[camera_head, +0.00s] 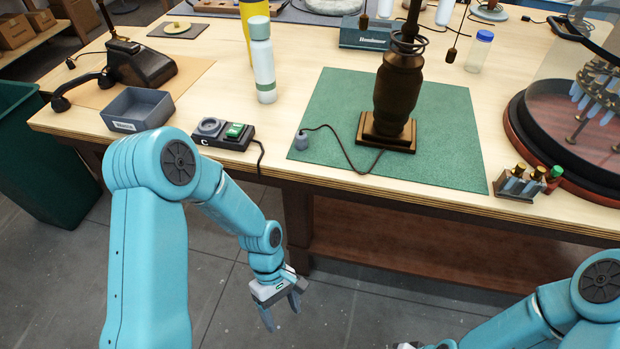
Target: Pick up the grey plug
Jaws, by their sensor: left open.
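The grey plug (301,140) lies on the left part of the green mat (448,135), near its front left corner. A dark cord runs from it to the base of the brown lamp (397,95), which stands upright on the mat. My left gripper (281,312) is open and empty. It hangs in front of the table, below the tabletop edge and well apart from the plug. My right arm (560,310) enters at the lower right; the fingers of its gripper (408,346) are mostly cut off by the bottom edge.
A rack of small vials (520,185) and a glass-domed stand (560,130) are at the right.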

